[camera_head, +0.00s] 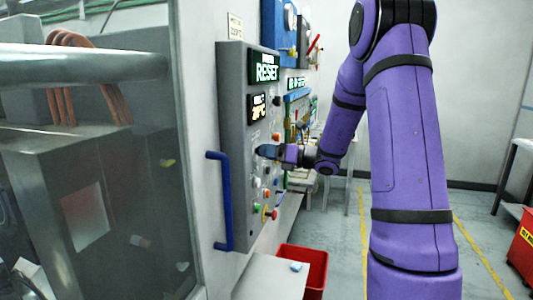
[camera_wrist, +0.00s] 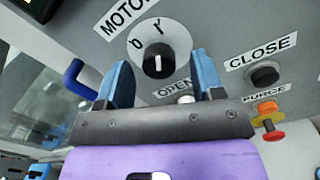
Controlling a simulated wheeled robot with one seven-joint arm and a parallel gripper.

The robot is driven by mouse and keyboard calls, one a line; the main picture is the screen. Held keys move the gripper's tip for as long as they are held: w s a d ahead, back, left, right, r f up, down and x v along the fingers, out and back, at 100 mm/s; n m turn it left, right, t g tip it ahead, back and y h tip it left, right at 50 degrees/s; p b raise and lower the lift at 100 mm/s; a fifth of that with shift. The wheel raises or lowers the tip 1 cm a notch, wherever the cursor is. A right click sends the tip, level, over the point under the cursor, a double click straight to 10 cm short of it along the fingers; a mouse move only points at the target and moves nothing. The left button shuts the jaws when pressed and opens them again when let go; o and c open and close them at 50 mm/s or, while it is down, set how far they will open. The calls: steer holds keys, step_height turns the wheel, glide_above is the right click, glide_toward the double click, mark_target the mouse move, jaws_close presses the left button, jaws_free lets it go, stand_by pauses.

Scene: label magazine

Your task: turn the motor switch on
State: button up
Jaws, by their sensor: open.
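The motor switch (camera_wrist: 158,62) is a black rotary knob on a round white dial, with the marks 0 and 1 above it and a MOTOR label beside it. A short white line shows on the knob, but I cannot tell for sure which mark it points to. My gripper (camera_wrist: 160,60) is open, its two blue fingers on either side of the dial in the wrist view. I cannot tell whether they touch the knob. In the head view my gripper (camera_head: 266,151) is at the face of the grey control panel (camera_head: 232,130) and hides the switch.
A blue handle (camera_head: 220,200) stands left of the panel. A red bin (camera_head: 315,268) is below.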

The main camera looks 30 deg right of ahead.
steer(key=v, duration=0.9)
steer(key=shift+s+d, duration=0.2)
steer(key=shift+s, duration=0.1)
steer(key=s+a+r+n+g, duration=0.1)
steer(key=s+a+n+g, duration=0.2)
steer(key=a+n, duration=0.25)
steer(key=s+a+r+n+g+h, duration=0.1)
steer(key=s+a+n+g, duration=0.3)
steer(key=a, duration=0.3)
steer(key=s+a+r+n+g, duration=0.2)
steer(key=s+a+n+g, duration=0.1)
steer(key=a+n, duration=0.3)
steer(key=s+a+n+h, duration=0.1)
steer(key=s+n+h, duration=0.4)
steer(key=s+n, duration=0.3)
steer(key=s+a+r+n+t+h, duration=0.1)
steer(key=s+a+n+h, duration=0.1)
steer(key=s+n+h, duration=0.3)
steer(key=s+n, duration=0.3)
steer(key=n, duration=0.2)
steer(key=shift+a+r+h, duration=0.3)
steer(key=shift+r, duration=0.05)
